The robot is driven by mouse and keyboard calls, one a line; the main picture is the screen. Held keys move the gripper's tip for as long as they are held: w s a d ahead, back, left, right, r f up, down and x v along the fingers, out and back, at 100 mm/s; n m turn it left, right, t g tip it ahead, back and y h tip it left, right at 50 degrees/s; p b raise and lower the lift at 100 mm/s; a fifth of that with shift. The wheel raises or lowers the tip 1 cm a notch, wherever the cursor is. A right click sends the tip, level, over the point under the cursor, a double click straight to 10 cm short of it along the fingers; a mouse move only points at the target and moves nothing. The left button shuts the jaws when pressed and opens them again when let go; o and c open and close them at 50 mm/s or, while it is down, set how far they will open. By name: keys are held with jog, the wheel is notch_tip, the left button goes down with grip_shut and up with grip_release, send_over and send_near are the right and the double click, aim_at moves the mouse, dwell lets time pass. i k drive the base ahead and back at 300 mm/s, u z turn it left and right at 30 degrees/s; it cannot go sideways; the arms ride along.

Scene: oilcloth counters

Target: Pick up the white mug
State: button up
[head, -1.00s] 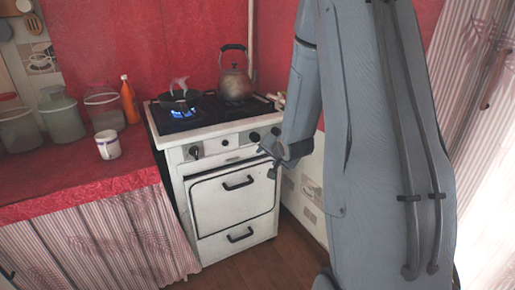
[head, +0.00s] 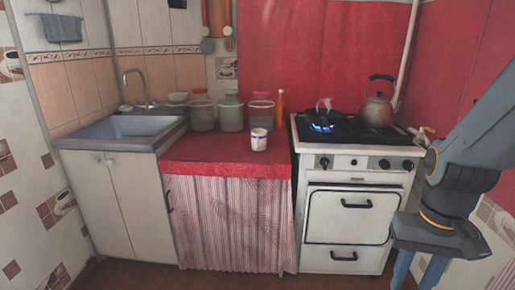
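The white mug (head: 259,139) stands upright on the red oilcloth counter (head: 215,155), near its right end and close to the stove. It has a faint band or pattern; I cannot make out its handle. My gripper (head: 418,272) hangs at the lower right, in front of the stove's right side and well apart from the mug. Its two fingers point down with a gap between them, and I see nothing held. The fingertips are cut off by the bottom edge of the picture.
A white stove (head: 352,205) stands right of the counter, with a lit burner under a pan (head: 321,116) and a kettle (head: 376,108). Several tubs (head: 231,115) and an orange bottle (head: 280,105) stand behind the mug. A sink (head: 125,128) is left. The counter's front is clear.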

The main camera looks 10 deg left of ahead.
aim_at(259, 136)
jog(key=u, duration=2.2)
jog(key=i, duration=1.05)
jog(key=z, duration=2.15)
